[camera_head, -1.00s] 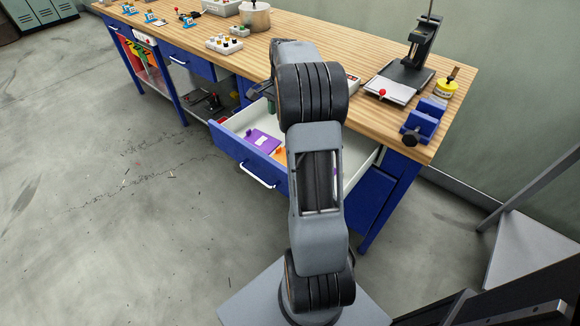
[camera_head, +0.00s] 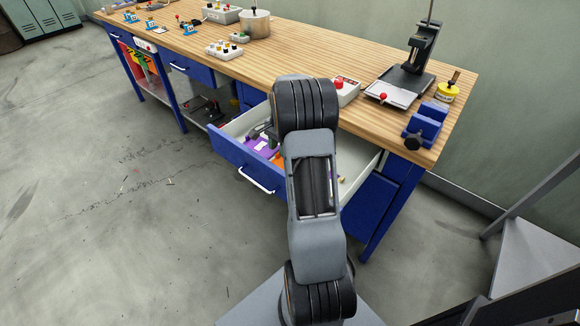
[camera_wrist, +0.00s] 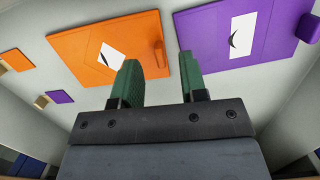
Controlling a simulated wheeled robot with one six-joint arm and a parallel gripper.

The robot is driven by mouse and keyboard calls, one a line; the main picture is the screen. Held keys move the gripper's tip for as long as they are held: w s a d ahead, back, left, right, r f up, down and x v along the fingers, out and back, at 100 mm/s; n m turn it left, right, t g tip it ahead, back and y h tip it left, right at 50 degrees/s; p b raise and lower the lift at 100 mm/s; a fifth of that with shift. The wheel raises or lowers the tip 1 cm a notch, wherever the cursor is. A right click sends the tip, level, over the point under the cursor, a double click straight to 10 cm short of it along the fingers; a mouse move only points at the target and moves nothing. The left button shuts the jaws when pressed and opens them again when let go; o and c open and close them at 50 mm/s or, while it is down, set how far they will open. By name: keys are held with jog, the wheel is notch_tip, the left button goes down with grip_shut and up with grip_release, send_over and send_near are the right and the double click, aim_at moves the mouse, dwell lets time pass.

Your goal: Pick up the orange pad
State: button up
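The orange pad (camera_wrist: 88,48) lies flat in the drawer, with a white label and a small raised orange block at its right edge. It shows partly in the head view (camera_head: 278,159), mostly behind my arm. My gripper (camera_wrist: 158,75) has two green-tipped fingers spread apart with nothing between them. The left finger overlaps the orange pad in the wrist view; the right finger is beside the pad's right side. In the head view my gripper (camera_head: 264,133) is low over the open drawer, partly hidden by my arm.
A purple pad (camera_wrist: 215,40) with a white label lies right of the orange pad. A small orange piece (camera_wrist: 15,60) and a small purple piece (camera_wrist: 59,97) lie nearby. The white drawer (camera_head: 238,124) has walls around them, under the wooden bench top (camera_head: 300,50).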

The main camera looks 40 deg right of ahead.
jog(key=shift+a+f, duration=0.15)
jog(key=shift+f, duration=0.95)
jog(key=shift+c, duration=0.2)
grip_shut()
